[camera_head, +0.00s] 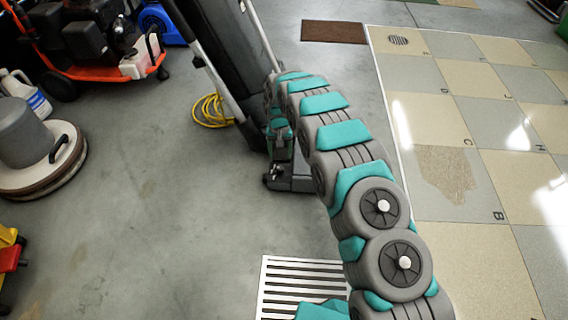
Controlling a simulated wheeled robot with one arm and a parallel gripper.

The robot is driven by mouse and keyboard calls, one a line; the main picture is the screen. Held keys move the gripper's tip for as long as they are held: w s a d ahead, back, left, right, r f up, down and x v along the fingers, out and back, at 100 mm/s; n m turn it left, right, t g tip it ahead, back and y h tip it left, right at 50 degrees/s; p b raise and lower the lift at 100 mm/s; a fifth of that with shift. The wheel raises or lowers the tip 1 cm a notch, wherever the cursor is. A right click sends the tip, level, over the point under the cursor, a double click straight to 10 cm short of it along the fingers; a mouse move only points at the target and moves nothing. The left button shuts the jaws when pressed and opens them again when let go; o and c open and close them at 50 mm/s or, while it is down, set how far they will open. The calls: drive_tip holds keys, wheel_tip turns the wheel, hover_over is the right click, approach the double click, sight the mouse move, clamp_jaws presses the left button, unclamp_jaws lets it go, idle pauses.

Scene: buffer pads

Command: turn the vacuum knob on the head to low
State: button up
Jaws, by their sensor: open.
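A dark upright vacuum (225,60) stands at the top centre, leaning, with a silver pole along its left side. Its low grey head (300,184) rests on the floor. The vacuum knob is too small or hidden to make out, so its setting cannot be read. My grey and teal arm rises from the bottom right and bends over toward the head. My gripper (277,170) points down just above the head's left part, small and partly hidden by the arm. It is open, with nothing visible in it. Whether it touches the head cannot be told.
A coiled yellow cord (211,112) lies left of the vacuum. A round floor machine (45,150), a white jug (25,93) and an orange machine (90,45) stand at left. A floor grate (290,285) is at the bottom. Tiled pads (480,110) cover the right. The left-centre floor is clear.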

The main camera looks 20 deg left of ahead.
sight(280, 167)
wheel_tip(280, 167, down, 8)
drive_tip(key=shift+s+r, duration=0.1)
drive_tip(key=shift+r, duration=0.1)
drive_tip(key=shift+c, duration=0.3)
clamp_jaws()
idle(0.4)
